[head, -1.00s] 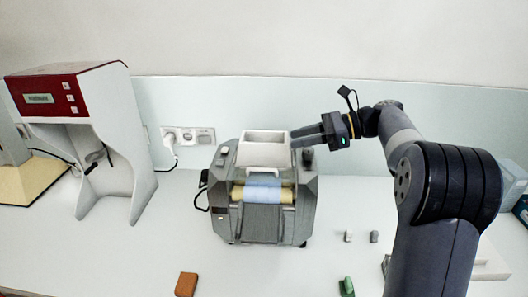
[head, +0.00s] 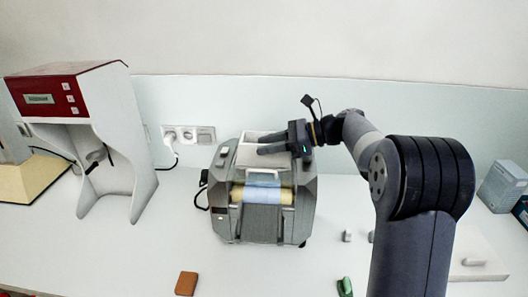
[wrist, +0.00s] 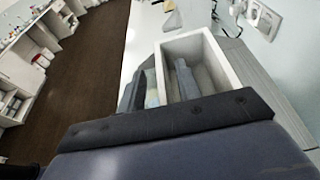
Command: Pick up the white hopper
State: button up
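The white hopper (head: 246,157) is an open-topped box on top of the grey mill (head: 228,217). It also shows in the wrist view (wrist: 222,62), where I look down into it. My gripper (head: 264,146) reaches in from the right at the height of the hopper's top. Its two fingers are apart, with the hopper's front wall between them. In the wrist view one finger (wrist: 186,80) shows over the hopper's inside and the other (wrist: 132,92) outside that wall. I see no clear grip on the wall.
A red and white machine (head: 115,130) stands on the left. Wall sockets (head: 188,135) and a cable are behind the mill. A brown block (head: 187,283), a green piece (head: 345,286) and a small grey piece (head: 347,236) lie on the bench in front. The bench front centre is mostly clear.

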grip_shut()
dwell(0.4)
